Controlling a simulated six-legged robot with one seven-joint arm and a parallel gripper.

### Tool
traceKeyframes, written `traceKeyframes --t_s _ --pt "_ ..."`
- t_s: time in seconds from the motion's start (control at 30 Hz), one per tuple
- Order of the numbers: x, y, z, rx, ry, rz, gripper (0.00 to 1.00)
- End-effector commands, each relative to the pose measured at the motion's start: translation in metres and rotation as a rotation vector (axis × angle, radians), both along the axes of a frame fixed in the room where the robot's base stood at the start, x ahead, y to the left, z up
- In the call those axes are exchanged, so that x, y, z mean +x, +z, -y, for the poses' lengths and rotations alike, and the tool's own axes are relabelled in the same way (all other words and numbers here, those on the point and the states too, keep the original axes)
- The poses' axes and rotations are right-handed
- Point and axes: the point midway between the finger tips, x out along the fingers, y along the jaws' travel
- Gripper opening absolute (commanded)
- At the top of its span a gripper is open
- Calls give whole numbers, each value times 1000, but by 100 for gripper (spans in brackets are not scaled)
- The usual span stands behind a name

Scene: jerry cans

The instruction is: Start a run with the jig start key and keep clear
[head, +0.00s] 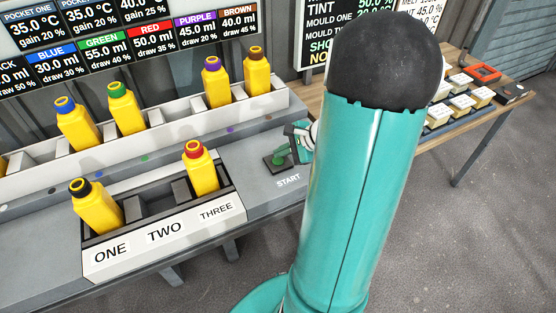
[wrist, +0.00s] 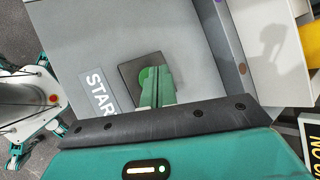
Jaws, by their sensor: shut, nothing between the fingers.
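The start key is a round green button (wrist: 146,77) on a dark square plate, beside the START label (wrist: 97,90). In the head view the dark plate (head: 272,163) sits at the right end of the grey bench, above the START label (head: 288,181). My gripper (wrist: 158,84) is shut and empty, its green fingers over the key and hiding part of it. In the head view my gripper (head: 282,156) is at the key, partly behind my arm. I cannot tell whether the fingertips touch the key or how far it is pressed.
A black-capped yellow can (head: 97,205) stands in pocket ONE and a red-capped can (head: 201,170) in pocket THREE; pocket TWO looks empty. Several capped cans stand in the white rack (head: 150,150) behind. A wooden table (head: 463,140) with pale blocks stands at right.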

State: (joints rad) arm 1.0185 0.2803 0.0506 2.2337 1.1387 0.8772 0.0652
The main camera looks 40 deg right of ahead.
Motion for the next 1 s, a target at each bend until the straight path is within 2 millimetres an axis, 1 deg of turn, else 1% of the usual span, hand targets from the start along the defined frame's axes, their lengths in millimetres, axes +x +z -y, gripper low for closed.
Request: traceKeyframes --t_s 0.43,0.7,1.0 --pt "0 0 0 0 0 0 0" --pt "0 -8 0 1 -1 0 0" --pt "0 -9 0 0 0 0 0"
